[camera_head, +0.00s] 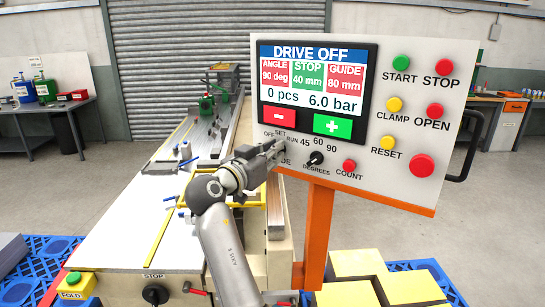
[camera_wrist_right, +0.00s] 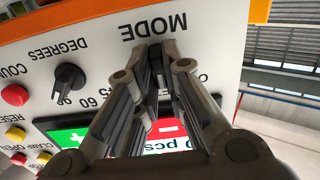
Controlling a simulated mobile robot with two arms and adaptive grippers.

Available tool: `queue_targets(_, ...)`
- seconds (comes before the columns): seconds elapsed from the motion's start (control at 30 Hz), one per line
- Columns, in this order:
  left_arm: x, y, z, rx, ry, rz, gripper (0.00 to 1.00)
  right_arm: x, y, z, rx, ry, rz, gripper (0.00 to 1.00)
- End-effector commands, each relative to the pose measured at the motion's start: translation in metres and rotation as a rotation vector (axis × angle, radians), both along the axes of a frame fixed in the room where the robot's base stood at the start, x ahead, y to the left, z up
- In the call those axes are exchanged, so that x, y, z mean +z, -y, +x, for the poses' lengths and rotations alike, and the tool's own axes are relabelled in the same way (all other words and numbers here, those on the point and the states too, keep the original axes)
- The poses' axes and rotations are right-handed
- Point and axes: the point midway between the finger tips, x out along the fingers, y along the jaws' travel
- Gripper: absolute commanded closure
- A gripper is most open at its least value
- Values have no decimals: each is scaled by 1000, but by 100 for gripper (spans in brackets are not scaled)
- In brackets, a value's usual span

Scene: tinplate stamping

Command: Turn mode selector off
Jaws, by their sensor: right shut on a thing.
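The white control panel (camera_head: 405,140) faces me with its screen (camera_head: 315,88) reading DRIVE OFF. My right gripper (camera_head: 277,149) reaches the panel's lower left and is shut on this knob. In the right wrist view the fingertips are close together on the dark knob, just beside the MODE label. The fingers hide most of the knob, so I cannot tell where it points. My left gripper is not in view.
The degrees knob (camera_head: 316,158) and red count button (camera_head: 349,166) sit to the right of my gripper. The red minus key (camera_head: 280,116) is just above it. An orange post (camera_head: 318,225) carries the panel. The machine table (camera_head: 135,220) lies to the left.

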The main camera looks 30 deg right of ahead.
Motion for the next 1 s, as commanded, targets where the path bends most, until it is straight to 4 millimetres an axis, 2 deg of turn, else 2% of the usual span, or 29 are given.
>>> queue_targets(0.6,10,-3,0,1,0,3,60,3,0,2,-1,-506,-225,100)
queue_targets(1.0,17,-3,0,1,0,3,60,3,-1,3,-2,-682,-304,100)
